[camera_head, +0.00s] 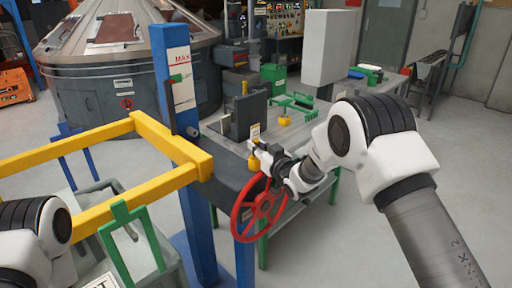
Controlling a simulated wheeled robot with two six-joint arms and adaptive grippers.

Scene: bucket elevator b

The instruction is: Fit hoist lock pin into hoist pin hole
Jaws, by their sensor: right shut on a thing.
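My right gripper (262,159) is in front of the blue post's right side, above the red handwheel. It is shut on a small yellow piece (253,163), which looks like the hoist lock pin; the jaws hide part of it. A small tag with a yellow and white face (255,133) stands just above the jaws. The blue hoist post (167,110) is upright, with a MAX plate (180,77) and a small dark round spot (192,131) that may be the pin hole; I cannot tell for sure. The held piece is apart from this spot. My left gripper is out of view.
A yellow frame (140,195) reaches left from the post. A red handwheel (259,208) is close below my right gripper. A grey workbench (225,127) with green fixtures (293,102) stands behind it. A green handle (130,235) rises at lower left. Floor at right is clear.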

